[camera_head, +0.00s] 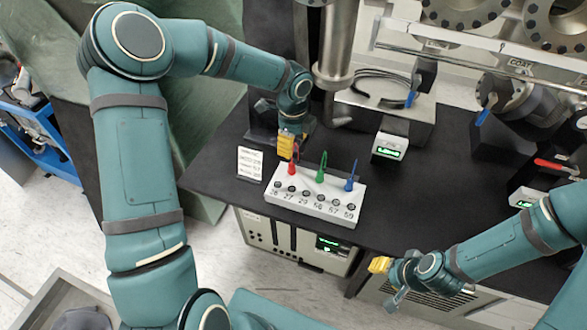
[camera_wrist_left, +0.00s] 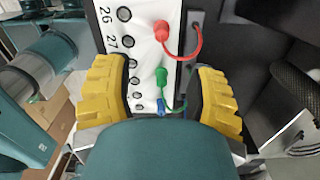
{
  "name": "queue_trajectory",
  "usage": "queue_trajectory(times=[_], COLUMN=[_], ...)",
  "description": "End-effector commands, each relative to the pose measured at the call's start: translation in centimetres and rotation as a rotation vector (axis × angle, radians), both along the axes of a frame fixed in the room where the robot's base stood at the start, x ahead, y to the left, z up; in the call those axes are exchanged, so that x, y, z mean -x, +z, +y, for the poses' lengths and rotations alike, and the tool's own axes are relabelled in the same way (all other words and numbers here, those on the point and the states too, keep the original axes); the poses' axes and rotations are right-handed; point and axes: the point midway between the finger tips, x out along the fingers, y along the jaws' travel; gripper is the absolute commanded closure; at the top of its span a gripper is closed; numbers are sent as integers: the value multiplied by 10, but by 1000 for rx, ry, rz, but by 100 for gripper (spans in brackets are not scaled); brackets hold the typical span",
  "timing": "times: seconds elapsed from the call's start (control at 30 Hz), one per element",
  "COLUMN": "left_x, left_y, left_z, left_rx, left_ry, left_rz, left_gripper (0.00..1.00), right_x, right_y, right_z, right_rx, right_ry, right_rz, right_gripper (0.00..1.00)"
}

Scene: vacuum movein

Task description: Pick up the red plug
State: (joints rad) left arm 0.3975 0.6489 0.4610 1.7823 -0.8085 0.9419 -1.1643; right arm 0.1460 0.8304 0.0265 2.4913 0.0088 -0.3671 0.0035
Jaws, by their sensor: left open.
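The red plug (camera_head: 292,168) stands upright at the left end of the white numbered socket box (camera_head: 310,208) on the black table. In the left wrist view the red plug (camera_wrist_left: 162,31) and its looped red lead lie beyond the fingertips. My left gripper (camera_head: 286,146) is just behind and above the red plug, apart from it. In the left wrist view its yellow fingers (camera_wrist_left: 162,78) are spread wide with nothing gripped. The green plug (camera_head: 320,175) and blue plug (camera_head: 349,185) stand farther right on the box. My right gripper (camera_head: 384,276) hangs at lower right; its opening is unclear.
A white label card (camera_head: 250,163) stands left of the box. A small green-display meter (camera_head: 389,147) sits behind it to the right. A metal column (camera_head: 336,45) rises behind the left gripper. The black table (camera_head: 400,205) is bare right of the box.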

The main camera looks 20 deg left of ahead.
Motion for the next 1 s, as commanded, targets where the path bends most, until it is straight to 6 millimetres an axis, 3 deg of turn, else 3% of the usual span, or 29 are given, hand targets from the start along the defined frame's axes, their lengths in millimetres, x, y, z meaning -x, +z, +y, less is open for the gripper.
queue_trajectory(times=[0.1,0.23,0.47,0.8,1.0], left_x=[1,1,0,-2,-2], left_y=[-26,-46,-62,-105,-111], left_z=[0,0,1,5,5], left_rx=[0,2,2,2,1], left_ry=[1,3,4,4,4], left_rz=[4,2,1,1,-1], left_gripper=[44,44,44,44,44], right_x=[0,0,0,0,0], right_y=[-3,-4,-5,-5,-5], right_z=[0,0,0,0,0], right_rx=[0,1,1,1,1], right_ry=[1,1,1,2,2], right_rz=[0,0,0,0,0], right_gripper=[53,53,53,53,53])
